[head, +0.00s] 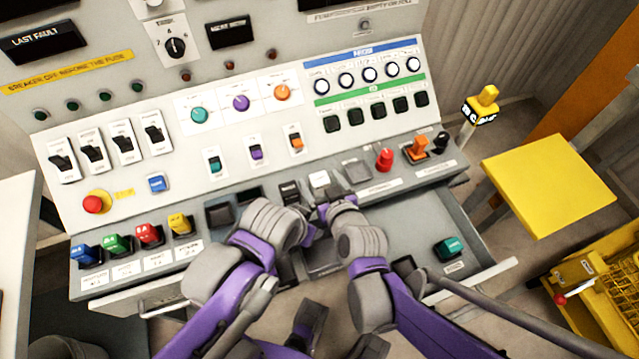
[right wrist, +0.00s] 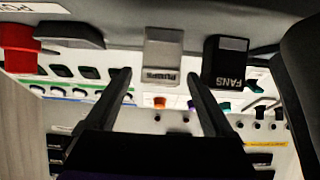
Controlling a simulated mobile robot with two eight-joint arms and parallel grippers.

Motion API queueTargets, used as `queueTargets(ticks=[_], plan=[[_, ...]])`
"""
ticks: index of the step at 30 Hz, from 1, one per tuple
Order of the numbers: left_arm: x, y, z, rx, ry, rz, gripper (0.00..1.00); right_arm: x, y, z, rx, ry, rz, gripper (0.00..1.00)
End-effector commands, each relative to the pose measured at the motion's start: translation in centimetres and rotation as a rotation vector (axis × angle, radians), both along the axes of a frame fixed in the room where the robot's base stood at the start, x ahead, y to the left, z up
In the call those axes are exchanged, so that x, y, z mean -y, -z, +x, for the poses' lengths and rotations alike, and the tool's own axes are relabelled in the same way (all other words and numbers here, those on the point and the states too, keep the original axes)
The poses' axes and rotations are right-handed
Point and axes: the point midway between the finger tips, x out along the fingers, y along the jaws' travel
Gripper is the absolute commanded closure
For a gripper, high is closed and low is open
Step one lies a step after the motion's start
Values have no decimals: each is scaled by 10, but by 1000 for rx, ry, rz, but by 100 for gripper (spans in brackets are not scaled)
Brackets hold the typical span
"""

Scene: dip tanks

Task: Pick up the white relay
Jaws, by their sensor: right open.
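The white relay (head: 319,179) sits upright on the lower ledge of the control panel, to the right of a black relay (head: 289,192). In the right wrist view the white relay (right wrist: 162,50) carries a "PUMPS" label, and the black relay (right wrist: 227,62) beside it reads "FANS". My right gripper (head: 322,204) is just in front of the white relay. The right wrist view shows its two fingers (right wrist: 159,75) apart and empty, with the white relay ahead between their tips. My left arm reaches in close to the right one; its fingers are not clear.
A red knob (head: 384,159) and an orange relay (head: 416,147) stand farther right on the ledge. Blue, green, red and yellow relays line its left. An open drawer (head: 470,225) below holds a teal relay (head: 449,248). A yellow stool (head: 548,185) stands at right.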

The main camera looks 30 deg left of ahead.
Motion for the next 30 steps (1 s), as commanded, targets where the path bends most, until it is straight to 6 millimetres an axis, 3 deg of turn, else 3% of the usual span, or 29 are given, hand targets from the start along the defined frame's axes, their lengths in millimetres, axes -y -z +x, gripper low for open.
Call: queueTargets(ticks=[9, 17, 20, 30], plan=[[0, 3, 0, -1, 0, 0, 50, -27, 19, 23, 0, 0, 0, 12], [0, 3, 0, -1, 0, 0, 50, -29, 20, 25, -1, 0, -1, 12], [0, 3, 0, -1, 0, 0, 50, -29, 20, 25, -1, 0, -1, 27], [0, 3, 0, -1, 0, 0, 50, -29, 20, 25, 0, 0, -1, 88]])
